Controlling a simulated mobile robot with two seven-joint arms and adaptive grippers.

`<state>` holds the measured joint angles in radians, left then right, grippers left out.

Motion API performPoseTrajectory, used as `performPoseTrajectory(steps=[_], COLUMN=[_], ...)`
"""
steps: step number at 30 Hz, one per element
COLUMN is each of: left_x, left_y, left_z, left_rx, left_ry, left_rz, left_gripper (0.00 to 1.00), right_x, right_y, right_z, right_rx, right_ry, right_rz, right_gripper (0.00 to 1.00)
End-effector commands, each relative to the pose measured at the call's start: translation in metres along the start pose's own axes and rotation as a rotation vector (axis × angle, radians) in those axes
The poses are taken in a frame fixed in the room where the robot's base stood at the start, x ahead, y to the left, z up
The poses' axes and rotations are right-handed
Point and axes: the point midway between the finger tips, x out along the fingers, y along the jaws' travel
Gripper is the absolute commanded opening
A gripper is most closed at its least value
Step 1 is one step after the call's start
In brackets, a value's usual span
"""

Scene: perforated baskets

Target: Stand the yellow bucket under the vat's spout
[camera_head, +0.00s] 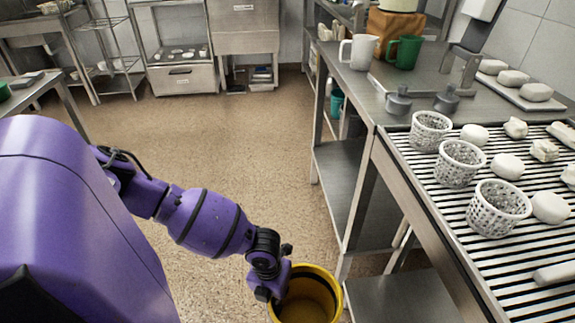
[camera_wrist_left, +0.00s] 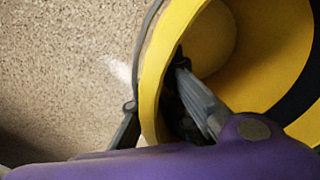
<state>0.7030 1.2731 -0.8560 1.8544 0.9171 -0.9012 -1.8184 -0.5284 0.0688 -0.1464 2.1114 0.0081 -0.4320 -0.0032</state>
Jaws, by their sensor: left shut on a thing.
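The yellow bucket (camera_head: 318,280) is at the bottom centre of the head view, its mouth facing up toward the camera and its lower part cut off by the frame edge. My left gripper (camera_head: 272,288) is shut on the bucket's rim at its left side. In the left wrist view one finger of the gripper (camera_wrist_left: 163,112) is inside the yellow bucket (camera_wrist_left: 265,70) and the other outside, with the wall between them. A pale vessel (camera_head: 405,5) on a brown-orange block is cut off at the top; I cannot tell whether it is the vat. No spout is clear. My right gripper is out of view.
A steel table (camera_head: 362,115) with a lower shelf stands to the right. Its slatted top (camera_head: 415,172) carries perforated white baskets (camera_head: 498,208) and white lumps. A white jug (camera_head: 358,52) and a green jug (camera_head: 404,52) stand further back. The speckled floor (camera_head: 235,135) ahead is clear.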

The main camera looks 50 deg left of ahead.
Motion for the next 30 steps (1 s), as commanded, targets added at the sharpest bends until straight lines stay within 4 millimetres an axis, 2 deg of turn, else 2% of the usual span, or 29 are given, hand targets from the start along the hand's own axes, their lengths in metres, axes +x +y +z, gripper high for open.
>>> performPoseTrajectory(steps=[12,21,25,30], left_x=[-0.010,-0.014,-0.015,-0.015], left_y=[0.046,0.078,0.086,0.088], left_z=[-0.021,-0.035,-0.039,-0.040], left_rx=[0.000,0.000,0.000,0.000], left_ry=[-0.001,-0.001,-0.001,-0.001], left_rz=[0.001,0.001,0.000,-0.001], left_gripper=[0.00,0.00,0.00,0.00], right_x=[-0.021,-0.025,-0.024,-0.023], right_y=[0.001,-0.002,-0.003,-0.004], right_z=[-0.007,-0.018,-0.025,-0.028], right_rx=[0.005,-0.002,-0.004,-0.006], right_ry=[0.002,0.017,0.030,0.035], right_rz=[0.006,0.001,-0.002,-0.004], right_gripper=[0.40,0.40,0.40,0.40])
